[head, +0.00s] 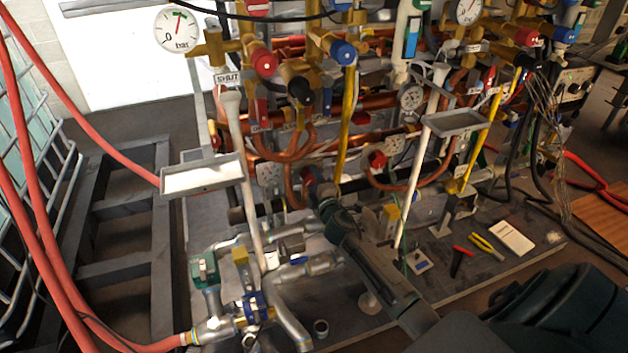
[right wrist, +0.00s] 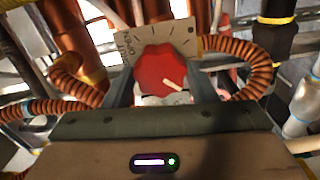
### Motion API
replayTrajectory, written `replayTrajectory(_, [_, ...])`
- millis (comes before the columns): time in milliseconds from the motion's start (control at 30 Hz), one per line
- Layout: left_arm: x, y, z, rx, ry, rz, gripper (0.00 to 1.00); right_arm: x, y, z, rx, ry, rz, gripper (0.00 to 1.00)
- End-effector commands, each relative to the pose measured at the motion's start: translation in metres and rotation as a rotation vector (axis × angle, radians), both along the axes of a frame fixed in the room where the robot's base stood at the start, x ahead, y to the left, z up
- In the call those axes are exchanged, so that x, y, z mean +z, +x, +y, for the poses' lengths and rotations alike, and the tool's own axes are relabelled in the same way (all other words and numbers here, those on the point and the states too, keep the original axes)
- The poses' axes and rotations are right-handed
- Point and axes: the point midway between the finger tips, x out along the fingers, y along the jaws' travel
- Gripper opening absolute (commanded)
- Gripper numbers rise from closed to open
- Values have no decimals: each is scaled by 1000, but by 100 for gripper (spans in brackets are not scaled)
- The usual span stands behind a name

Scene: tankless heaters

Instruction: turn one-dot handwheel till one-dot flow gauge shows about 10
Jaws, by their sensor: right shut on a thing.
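The red handwheel (right wrist: 163,70) shows in the right wrist view, in front of a pale plate (right wrist: 180,42) with tick marks, lettering and one dark dot at its upper right. A white pointer mark on the wheel points to the lower right. My right gripper (right wrist: 162,88) is shut on the wheel, one finger at each side. In the head view my right gripper (head: 316,194) reaches into the pipework and hides most of the wheel. A small round gauge (head: 410,97) stands right of it; its reading and dots are too small to tell. My left gripper is not in view.
Copper hoses (right wrist: 240,68) curve close on both sides of the gripper. A second red handwheel (head: 377,160) sits to the right. Grey trays (head: 203,176) and (head: 455,122) jut out in front. A bar gauge (head: 178,29) stands upper left. Tools (head: 486,247) lie on the bench.

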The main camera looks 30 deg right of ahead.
Motion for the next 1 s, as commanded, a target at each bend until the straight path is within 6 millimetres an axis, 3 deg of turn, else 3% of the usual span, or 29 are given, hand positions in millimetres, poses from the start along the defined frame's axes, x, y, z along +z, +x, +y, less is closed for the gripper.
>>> replayTrajectory(600, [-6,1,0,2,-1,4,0,-1,0,1,1,-39,11,29])
replayTrajectory(633, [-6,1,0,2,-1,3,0,-1,0,1,1,-39,11,55])
replayTrajectory(667, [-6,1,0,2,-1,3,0,-1,0,1,1,-39,11,61])
replayTrajectory(1000, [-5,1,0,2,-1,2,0,-1,-3,1,0,-40,11,61])
